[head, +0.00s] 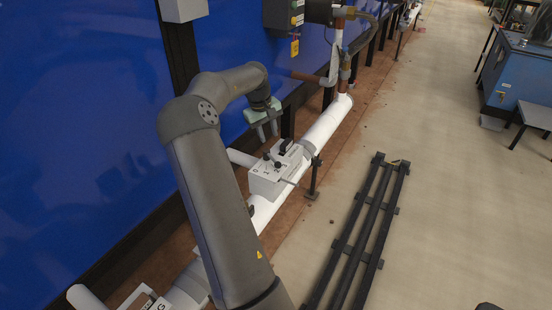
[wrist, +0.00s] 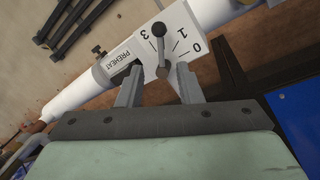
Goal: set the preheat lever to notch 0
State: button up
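The white preheat box (head: 268,184) sits on the white pipe in the head view. In the wrist view its panel (wrist: 124,54) shows PREHEAT and the numerals 3, 1 and 0. The dark preheat lever (wrist: 161,50) has a round knob at its upper end and lies between 3 and 1, covering where a 2 would be. It also shows on top of the box in the head view (head: 272,159). My gripper (wrist: 160,84) is open, its fingers apart on either side of the lever's lower end in the picture. In the head view my gripper (head: 268,132) is just above the box; contact is not visible.
The white pipe (head: 327,122) runs past the box, with a side branch at the left. A blue wall (head: 80,120) stands close behind.

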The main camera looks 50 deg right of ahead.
aim_at(275, 162)
jog(key=f, duration=0.4)
jog(key=d+f, duration=0.1)
jog(key=f, duration=0.2)
jog(key=s+d+f, duration=0.1)
jog(key=f, duration=0.3)
jog(key=shift+d+f+b, duration=0.15)
jog(key=shift+f+b, duration=0.2)
jog(key=shift+c, duration=0.3)
grip_shut()
jog(key=shift+w, duration=0.15)
